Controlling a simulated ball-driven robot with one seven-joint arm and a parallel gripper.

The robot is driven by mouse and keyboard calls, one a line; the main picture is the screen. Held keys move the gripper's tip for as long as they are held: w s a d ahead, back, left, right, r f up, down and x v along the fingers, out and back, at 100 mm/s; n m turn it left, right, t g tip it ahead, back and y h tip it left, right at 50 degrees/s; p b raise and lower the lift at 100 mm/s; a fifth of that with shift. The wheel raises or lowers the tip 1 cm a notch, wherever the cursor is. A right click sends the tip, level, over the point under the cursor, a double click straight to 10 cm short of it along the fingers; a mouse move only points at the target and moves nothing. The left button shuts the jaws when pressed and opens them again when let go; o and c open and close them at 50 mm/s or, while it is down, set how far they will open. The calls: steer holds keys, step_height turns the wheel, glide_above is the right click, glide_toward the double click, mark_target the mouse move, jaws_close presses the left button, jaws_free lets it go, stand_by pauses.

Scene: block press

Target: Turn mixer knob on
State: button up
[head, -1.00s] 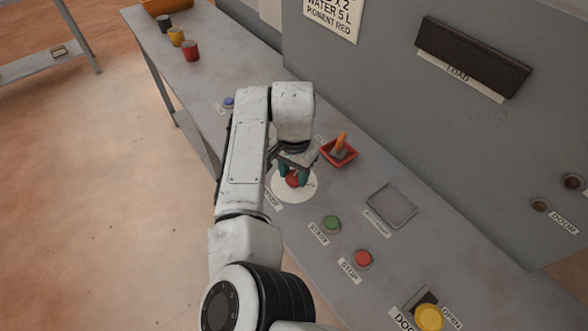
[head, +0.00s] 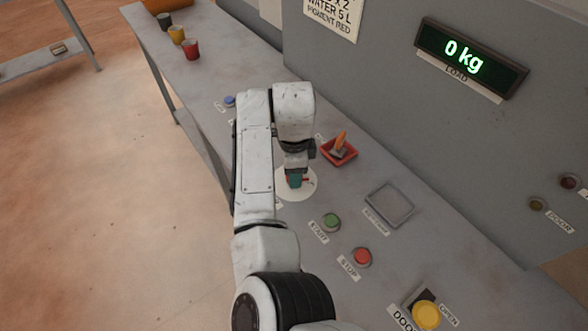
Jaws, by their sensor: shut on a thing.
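The mixer knob (head: 306,180) is red and sits on a round white dial plate (head: 293,194) on the grey bench. Only a small part of the knob shows beside my fingers. The load display (head: 470,58) on the grey wall panel is lit and reads 0 kg in green.
A green start button (head: 331,222), a red stop button (head: 361,257) and a yellow door knob (head: 427,314) lie nearer on the bench. A red tray (head: 339,151) holds an orange-handled tool. A grey square tray (head: 389,204) and a blue button (head: 229,101) flank the dial. Coloured cups (head: 191,50) stand at the far end.

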steer(key=shift+m, duration=1.3)
steer(key=o, duration=1.1)
steer(key=shift+c, duration=0.2)
steer(key=shift+r, duration=0.1)
step_height(320, 180, up, 11)
steer(key=b, duration=0.1)
steer(key=shift+f, duration=0.2)
